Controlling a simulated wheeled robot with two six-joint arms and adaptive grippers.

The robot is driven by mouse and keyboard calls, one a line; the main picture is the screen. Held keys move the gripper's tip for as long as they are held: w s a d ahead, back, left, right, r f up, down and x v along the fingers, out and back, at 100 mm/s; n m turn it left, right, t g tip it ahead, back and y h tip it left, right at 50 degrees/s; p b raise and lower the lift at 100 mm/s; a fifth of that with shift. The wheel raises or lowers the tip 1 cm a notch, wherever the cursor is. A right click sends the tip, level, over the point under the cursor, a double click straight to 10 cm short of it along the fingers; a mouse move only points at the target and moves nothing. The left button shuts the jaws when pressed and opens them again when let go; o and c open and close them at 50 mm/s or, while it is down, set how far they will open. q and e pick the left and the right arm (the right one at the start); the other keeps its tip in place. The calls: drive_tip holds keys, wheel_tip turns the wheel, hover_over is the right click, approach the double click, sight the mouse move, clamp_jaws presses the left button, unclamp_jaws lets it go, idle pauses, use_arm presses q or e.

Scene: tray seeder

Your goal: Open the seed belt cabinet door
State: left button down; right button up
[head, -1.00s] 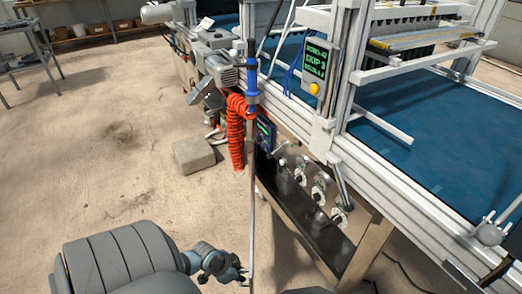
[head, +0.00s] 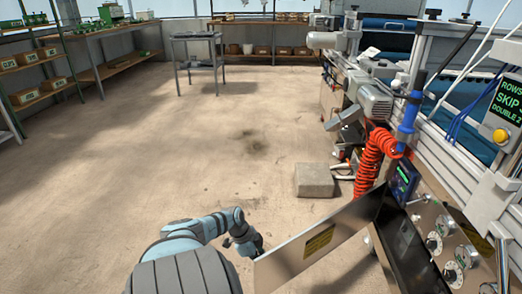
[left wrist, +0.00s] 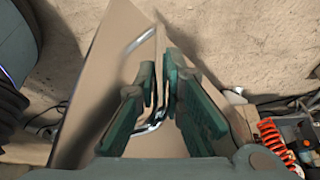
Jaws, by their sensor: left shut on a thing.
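The seed belt cabinet door (head: 300,250) is a shiny metal panel with a yellow label on the face toward me. It stands swung out to the left from the machine's side. The dark cabinet opening (head: 405,243) shows at its right end. My left gripper (head: 252,246) is at the door's outer left end, partly hidden behind it. In the left wrist view, the fingers (left wrist: 164,98) are shut on a bent metal handle (left wrist: 152,124) on the door (left wrist: 90,95). My right gripper is not in view.
Knobs (head: 434,242) and a small display (head: 403,180) sit beside the opening. A red coiled hose (head: 368,165) hangs above it. A grey block (head: 314,180) stands on the floor beyond the door. The floor to the left is clear up to the shelves.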

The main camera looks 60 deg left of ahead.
use_arm(q)
drive_tip(key=shift+s, duration=0.15)
drive_tip(key=c, duration=1.7)
unclamp_jaws()
drive_tip(key=shift+f, duration=0.1)
drive_tip(key=shift+a, duration=0.1)
drive_tip(key=v, duration=0.7)
drive_tip(key=shift+r, duration=0.3)
